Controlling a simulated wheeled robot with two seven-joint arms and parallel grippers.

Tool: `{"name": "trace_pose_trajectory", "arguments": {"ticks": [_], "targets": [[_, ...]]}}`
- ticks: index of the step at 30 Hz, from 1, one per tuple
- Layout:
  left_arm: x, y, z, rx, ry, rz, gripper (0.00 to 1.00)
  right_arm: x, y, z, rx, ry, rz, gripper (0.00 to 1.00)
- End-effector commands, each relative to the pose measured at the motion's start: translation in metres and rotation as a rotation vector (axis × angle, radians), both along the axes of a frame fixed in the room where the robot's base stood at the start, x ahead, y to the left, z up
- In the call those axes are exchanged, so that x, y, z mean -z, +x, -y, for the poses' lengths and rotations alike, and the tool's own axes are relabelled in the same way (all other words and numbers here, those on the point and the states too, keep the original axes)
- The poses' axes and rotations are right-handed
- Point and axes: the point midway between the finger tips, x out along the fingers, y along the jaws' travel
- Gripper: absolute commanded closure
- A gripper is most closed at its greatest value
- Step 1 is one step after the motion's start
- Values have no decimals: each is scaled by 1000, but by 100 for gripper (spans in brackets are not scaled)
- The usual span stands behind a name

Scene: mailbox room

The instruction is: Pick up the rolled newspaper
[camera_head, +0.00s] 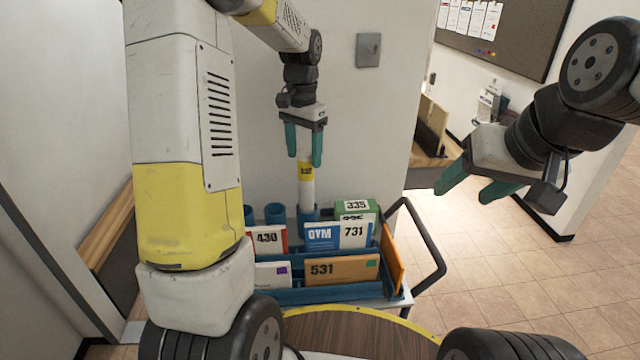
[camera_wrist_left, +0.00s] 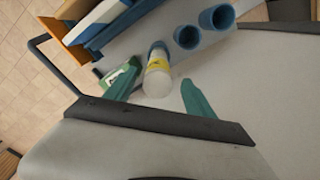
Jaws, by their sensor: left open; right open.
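The rolled newspaper (camera_head: 306,186) is a white roll with a yellow label. It stands upright in a blue tube at the back of the mail cart. My left gripper (camera_head: 304,162) is open above it, with its teal fingers pointing down near the roll's top. In the left wrist view the newspaper (camera_wrist_left: 157,80) shows end-on between the two open fingers of the left gripper (camera_wrist_left: 160,95); I cannot tell whether they touch it. My right gripper (camera_head: 467,188) is open and empty, out to the right, away from the cart.
The blue mail cart (camera_head: 330,296) holds several envelopes and a green-and-white box (camera_head: 356,208) close to the newspaper. Two empty blue tubes (camera_wrist_left: 216,17) stand beside the roll. A dark cart handle (camera_head: 428,236) sticks out right. The wall (camera_head: 375,110) is close behind.

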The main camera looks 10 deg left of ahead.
Motion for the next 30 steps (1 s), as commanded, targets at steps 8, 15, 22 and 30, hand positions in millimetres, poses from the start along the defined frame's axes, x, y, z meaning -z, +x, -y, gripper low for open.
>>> {"name": "trace_pose_trajectory", "arguments": {"ticks": [8,15,22,30], "targets": [[37,0,3,0,0,-4,37,0,0,0,0,0,0,41],[65,0,4,-1,-1,-3,37,0,0,0,0,0,0,41],[67,1,4,-1,0,1,37,0,0,0,0,0,0,41],[66,1,4,-1,0,1,84,0,0,0,0,0,0,41]]}}
